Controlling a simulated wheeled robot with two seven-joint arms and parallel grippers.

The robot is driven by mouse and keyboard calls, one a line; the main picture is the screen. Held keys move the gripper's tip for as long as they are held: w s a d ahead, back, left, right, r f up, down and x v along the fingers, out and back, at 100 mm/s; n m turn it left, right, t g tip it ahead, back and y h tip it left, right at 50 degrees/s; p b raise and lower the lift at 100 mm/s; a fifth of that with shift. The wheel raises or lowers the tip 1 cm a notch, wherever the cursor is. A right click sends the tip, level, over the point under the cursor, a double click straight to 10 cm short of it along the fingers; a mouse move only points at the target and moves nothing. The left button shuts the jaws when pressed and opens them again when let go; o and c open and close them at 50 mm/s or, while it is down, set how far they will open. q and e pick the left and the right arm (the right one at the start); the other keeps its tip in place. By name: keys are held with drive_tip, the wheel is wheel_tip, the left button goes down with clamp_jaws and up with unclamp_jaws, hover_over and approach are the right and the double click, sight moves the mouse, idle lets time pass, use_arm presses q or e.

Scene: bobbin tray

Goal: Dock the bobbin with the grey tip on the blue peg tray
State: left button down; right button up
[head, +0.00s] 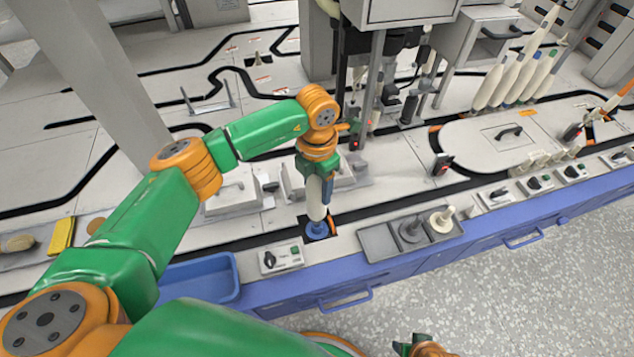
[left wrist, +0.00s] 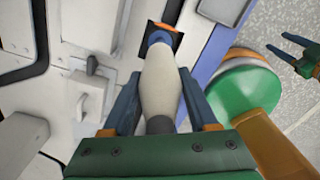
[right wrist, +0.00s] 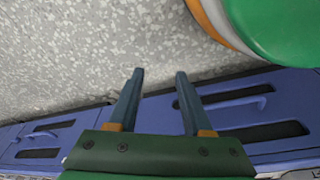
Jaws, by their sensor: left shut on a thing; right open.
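My left gripper (head: 325,187) is shut on a cream bobbin (head: 315,205) and holds it nearly upright. The bobbin's dark grey tip (left wrist: 159,125) is at the gripper end in the left wrist view. Its lower end is at the round blue peg tray (head: 317,231), which sits over a dark square near the table's front edge. The blue tray also shows beyond the bobbin in the left wrist view (left wrist: 158,37). The bobbin hides the peg, so I cannot tell how far down it sits. My right gripper (right wrist: 160,76) is open and empty over the floor.
A grey tray (head: 378,243) holds a dark peg tray (head: 411,231) and a cream peg tray (head: 443,219) to the right. A switch box (head: 281,258) and a blue bin (head: 200,280) stand left. Several bobbins (head: 515,75) stand at the back right.

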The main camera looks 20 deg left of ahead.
use_arm(q)
drive_tip(key=shift+f+b, duration=0.3)
drive_tip(key=shift+f, duration=0.45)
use_arm(e)
drive_tip(key=shift+w+a+r, duration=0.1)
drive_tip(key=shift+w+r, duration=0.2)
drive_tip(key=shift+r, duration=0.4)
drive_tip(key=shift+w+a+r, duration=0.1)
drive_tip(key=shift+w+r, duration=0.2)
drive_tip(key=shift+r, duration=0.4)
drive_tip(key=shift+r, duration=0.1)
use_arm(q)
drive_tip(key=shift+f+b, duration=0.45)
drive_tip(key=shift+f, duration=0.2)
use_arm(e)
drive_tip(key=shift+f, duration=0.5)
use_arm(q)
drive_tip(key=shift+c, duration=2.2)
unclamp_jaws()
